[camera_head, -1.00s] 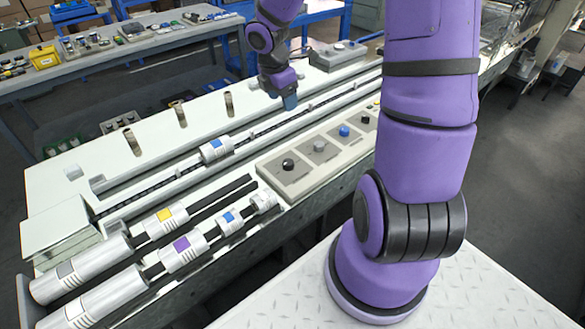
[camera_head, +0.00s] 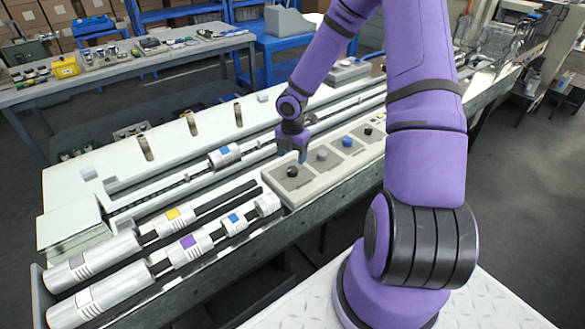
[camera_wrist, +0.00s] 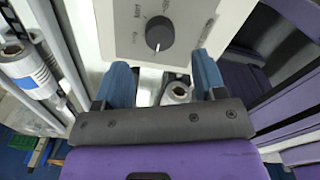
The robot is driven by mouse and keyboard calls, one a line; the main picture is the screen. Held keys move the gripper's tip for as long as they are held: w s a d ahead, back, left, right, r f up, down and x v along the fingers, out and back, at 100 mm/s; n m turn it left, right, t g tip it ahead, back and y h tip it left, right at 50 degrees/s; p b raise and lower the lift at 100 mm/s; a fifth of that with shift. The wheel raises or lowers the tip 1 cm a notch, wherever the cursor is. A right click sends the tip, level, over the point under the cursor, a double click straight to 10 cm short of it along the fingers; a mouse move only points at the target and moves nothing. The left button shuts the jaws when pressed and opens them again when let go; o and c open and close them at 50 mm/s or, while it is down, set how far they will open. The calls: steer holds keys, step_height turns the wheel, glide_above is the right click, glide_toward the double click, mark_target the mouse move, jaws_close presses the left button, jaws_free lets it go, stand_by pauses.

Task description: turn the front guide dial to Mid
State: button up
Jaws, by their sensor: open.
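A light grey control panel (camera_head: 316,182) carries a row of round dials. The nearest is a black dial (camera_head: 292,171); beyond it are a grey dial (camera_head: 322,154), a blue dial (camera_head: 347,142) and another black dial (camera_head: 368,131). My gripper (camera_head: 302,157) is above the near end of the panel, close to the black and grey dials. In the wrist view, a dark dial (camera_wrist: 160,33) with a pale pointer line lies beyond my open gripper (camera_wrist: 160,78), not between its blue fingers. Small labels surround it, too blurred to read surely.
A silver roller end (camera_wrist: 180,92) shows between the fingers. A blue-labelled roller (camera_head: 224,155) and long rails lie left of the panel. Rollers with yellow (camera_head: 174,218) and purple (camera_head: 190,247) labels lie at the near end. Upright brown posts (camera_head: 191,123) stand behind.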

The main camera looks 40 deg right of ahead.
mark_target(292, 169)
step_height(292, 169, down, 6)
steer(key=shift+r, duration=0.1)
stand_by(0.4)
steer(key=c, duration=0.9)
